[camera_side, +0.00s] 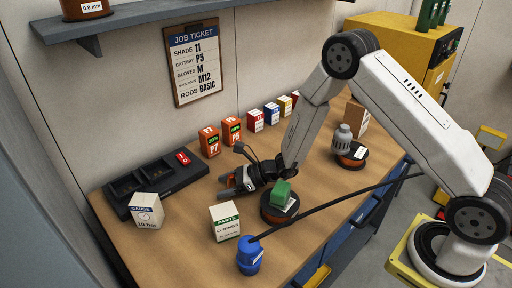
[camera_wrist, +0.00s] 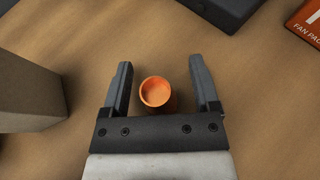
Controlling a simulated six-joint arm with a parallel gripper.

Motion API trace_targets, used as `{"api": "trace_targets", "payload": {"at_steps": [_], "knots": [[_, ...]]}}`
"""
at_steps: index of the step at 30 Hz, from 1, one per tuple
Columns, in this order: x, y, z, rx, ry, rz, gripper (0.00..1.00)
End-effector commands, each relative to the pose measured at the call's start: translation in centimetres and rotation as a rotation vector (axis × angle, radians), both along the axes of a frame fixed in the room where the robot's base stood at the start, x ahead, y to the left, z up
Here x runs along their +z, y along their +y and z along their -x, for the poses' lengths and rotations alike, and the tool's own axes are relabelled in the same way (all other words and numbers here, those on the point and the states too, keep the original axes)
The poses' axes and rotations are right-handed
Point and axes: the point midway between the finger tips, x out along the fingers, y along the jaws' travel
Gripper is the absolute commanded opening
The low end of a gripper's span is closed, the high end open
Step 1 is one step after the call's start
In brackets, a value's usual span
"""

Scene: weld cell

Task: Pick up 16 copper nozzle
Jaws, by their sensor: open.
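A small round copper-orange piece with a hollow top, which looks like the copper nozzle (camera_wrist: 155,92), stands on the wooden bench in the wrist view. My gripper (camera_wrist: 161,65) is open, with one dark finger on each side of it. Gaps show on both sides, and the right-hand one is a little wider. In the side view my gripper (camera_side: 232,188) is low over the bench. A bit of orange shows there at its fingers, mostly hidden by them. No number can be read on the nozzle.
A white parts box (camera_side: 225,222) and a gauge box (camera_side: 147,208) stand near my gripper. A black charger (camera_side: 155,182) and orange packs (camera_side: 210,142) are behind. A green block (camera_side: 281,193) sits on a dark spool beside my wrist. A blue item (camera_side: 249,257) stands at the front.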

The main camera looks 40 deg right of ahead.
Motion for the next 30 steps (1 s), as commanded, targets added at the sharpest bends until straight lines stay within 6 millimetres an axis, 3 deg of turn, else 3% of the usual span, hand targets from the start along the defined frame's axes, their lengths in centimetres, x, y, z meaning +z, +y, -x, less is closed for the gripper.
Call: {"api": "trace_targets", "payload": {"at_steps": [5, 8, 13, 30], "knots": [[0.02, -0.02, 0.01, 0.0, 0.0, 0.0, 0.78], [0.02, -0.02, 0.01, 0.0, 0.0, 0.0, 0.53], [0.02, -0.02, 0.01, 0.0, 0.0, 0.0, 0.0], [0.74, -0.03, -0.04, -0.001, -0.001, 0.0, 0.0]]}}
